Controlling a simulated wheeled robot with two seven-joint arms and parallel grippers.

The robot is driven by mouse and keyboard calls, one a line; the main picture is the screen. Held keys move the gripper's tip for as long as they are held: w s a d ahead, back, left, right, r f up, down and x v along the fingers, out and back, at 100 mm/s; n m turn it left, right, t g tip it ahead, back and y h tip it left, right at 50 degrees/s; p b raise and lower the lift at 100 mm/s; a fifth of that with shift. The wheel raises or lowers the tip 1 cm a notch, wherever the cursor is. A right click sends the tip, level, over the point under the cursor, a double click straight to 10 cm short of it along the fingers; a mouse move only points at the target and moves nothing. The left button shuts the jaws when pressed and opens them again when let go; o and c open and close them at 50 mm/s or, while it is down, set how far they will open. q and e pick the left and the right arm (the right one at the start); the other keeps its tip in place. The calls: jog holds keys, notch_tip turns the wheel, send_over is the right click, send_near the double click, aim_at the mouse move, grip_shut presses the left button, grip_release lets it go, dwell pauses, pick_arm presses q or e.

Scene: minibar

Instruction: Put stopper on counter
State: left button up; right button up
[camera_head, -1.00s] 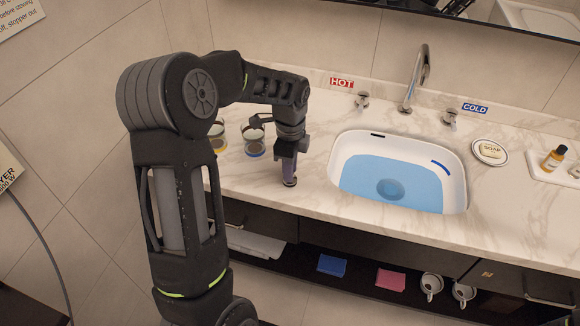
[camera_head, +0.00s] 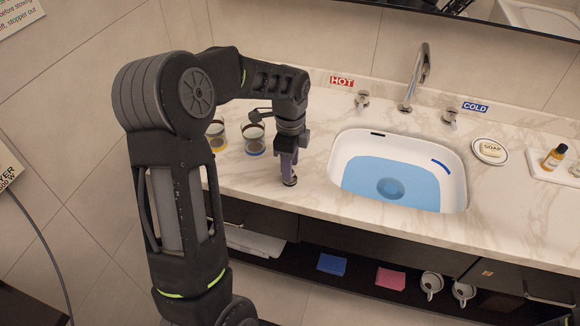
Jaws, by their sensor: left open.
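My left gripper (camera_head: 288,168) points down over the marble counter (camera_head: 322,201), left of the sink, and is open. A small dark round piece with a lighter rim, which looks like the stopper (camera_head: 290,181), is at the counter surface right at its fingertips. The fingers partly hide it, and I cannot tell whether they touch it. The white sink basin (camera_head: 455,185) holds blue water, and a round drain (camera_head: 390,188) shows dimly at its bottom. My right gripper is not in view.
Two glasses (camera_head: 254,139) (camera_head: 216,135) stand behind my left wrist. The faucet (camera_head: 416,78) is behind the sink, between the hot handle (camera_head: 362,99) and cold handle (camera_head: 450,117). A soap dish (camera_head: 490,151) is to the right. The counter front is clear.

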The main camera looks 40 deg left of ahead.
pick_arm(q)
notch_tip(320, 180, up, 11)
jog(key=shift+b, duration=0.4)
